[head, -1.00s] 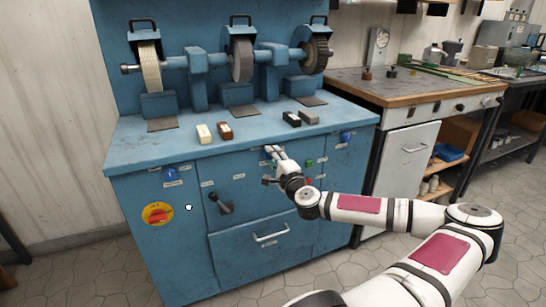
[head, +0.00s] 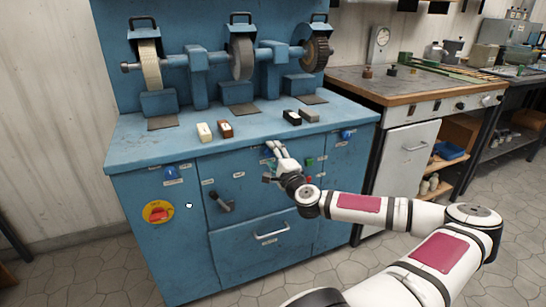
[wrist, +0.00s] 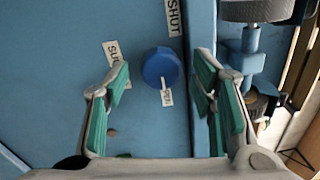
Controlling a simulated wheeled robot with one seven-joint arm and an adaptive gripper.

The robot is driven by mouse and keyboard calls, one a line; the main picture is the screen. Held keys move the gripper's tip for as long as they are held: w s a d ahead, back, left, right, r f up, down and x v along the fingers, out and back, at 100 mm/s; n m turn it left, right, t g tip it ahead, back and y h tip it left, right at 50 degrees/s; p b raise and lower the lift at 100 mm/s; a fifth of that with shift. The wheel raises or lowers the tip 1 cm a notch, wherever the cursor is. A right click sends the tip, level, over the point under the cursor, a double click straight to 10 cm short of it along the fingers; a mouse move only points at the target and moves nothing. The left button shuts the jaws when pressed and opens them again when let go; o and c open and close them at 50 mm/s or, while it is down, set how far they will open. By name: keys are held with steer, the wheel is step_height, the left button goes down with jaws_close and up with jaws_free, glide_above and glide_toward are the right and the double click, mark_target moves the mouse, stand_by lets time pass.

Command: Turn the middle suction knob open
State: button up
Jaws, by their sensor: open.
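A round blue knob (wrist: 161,67) sits on the blue cabinet front in the wrist view. Its white pointer mark faces down in that view, at a small label too small to read surely, and away from the SHUT label. My gripper (wrist: 163,64) is open, with a teal-padded finger on each side of the knob and visible gaps to it. In the head view my gripper (head: 270,160) is at the middle of the cabinet front, below the bench top, and hides this knob. Another blue knob shows at the left (head: 170,173) and one at the right (head: 346,135).
A red-and-yellow switch (head: 158,212), a dark lever (head: 221,202) and a drawer handle (head: 270,236) are on the cabinet front. Green and red buttons (head: 309,162) are right of my gripper. Grinding wheels (head: 242,60) and small blocks (head: 205,131) stand on the bench top.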

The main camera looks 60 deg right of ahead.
steer(key=shift+s, duration=0.1)
steer(key=v, duration=1.2)
